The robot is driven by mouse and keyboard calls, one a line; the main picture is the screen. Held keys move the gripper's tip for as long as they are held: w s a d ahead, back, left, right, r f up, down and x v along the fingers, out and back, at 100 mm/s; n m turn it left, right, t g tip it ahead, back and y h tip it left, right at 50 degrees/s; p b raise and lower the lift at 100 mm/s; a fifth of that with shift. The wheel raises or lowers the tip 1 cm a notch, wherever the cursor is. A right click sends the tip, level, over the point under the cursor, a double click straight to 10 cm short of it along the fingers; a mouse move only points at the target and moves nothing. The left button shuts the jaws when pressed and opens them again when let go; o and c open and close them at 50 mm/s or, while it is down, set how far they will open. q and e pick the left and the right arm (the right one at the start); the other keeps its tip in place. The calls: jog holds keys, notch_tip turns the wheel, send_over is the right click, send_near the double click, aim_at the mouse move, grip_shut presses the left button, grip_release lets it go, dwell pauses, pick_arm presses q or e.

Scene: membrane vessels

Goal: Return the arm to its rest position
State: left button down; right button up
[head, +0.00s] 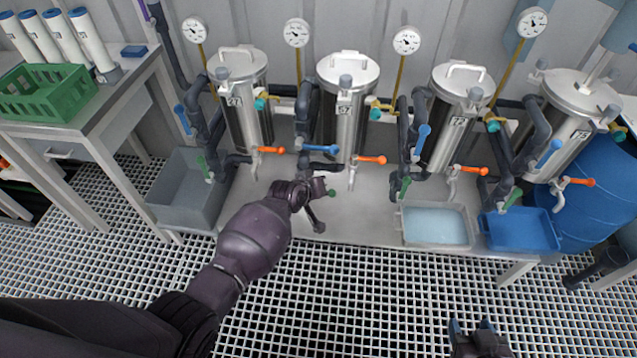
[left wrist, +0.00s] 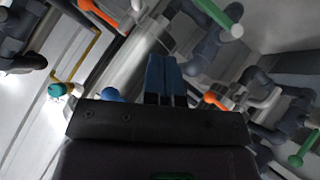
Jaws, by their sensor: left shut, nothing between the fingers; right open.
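My left arm reaches in from the left in the head view. Its gripper (head: 318,190) is in front of the bench, below the vessel marked 62 (head: 345,105); its fingers are hard to make out there. In the left wrist view its blue fingers (left wrist: 165,80) are together with nothing between them. Steel vessel parts, orange handles (left wrist: 217,101) and a green handle (left wrist: 222,18) lie beyond them. My right gripper (head: 474,326) is at the bottom right of the head view, open and empty, above the grating floor and away from the bench.
More steel vessels stand along the bench (head: 370,225), with gauges, pipes and orange, blue and green valve handles. A grey bin (head: 185,200), a water-filled tray (head: 402,228) and a blue tray (head: 520,248) sit along it. A green crate (head: 75,108) is on the left table. The grating is clear in front.

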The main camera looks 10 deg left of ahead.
pick_arm(q)
jog(key=shift+s+r, duration=0.2)
jog(key=shift+s, duration=0.05)
notch_tip(320, 180, up, 7)
jog(key=w+m+t, duration=0.2)
jog(key=s+a+r+m+t+y, duration=0.1)
jog(key=s+a+r+m+t, duration=0.15)
jog(key=s+a, duration=0.3)
jog(key=s+a+f+g+y, duration=0.1)
jog(key=s+a, duration=0.3)
jog(key=s, duration=0.5)
jog(key=s+a+f+y, duration=0.1)
jog(key=s+a+f, duration=0.3)
jog(key=s, duration=0.6)
jog(key=s+a+f+n+g+y, duration=0.1)
jog(key=s+a+f, duration=0.1)
jog(key=s+a, duration=0.4)
jog(key=s, duration=0.4)
jog(key=shift+s+f+g+y, duration=0.25)
jog(key=shift+f+g+y, duration=0.05)
jog(key=shift+g+y, duration=0.1)
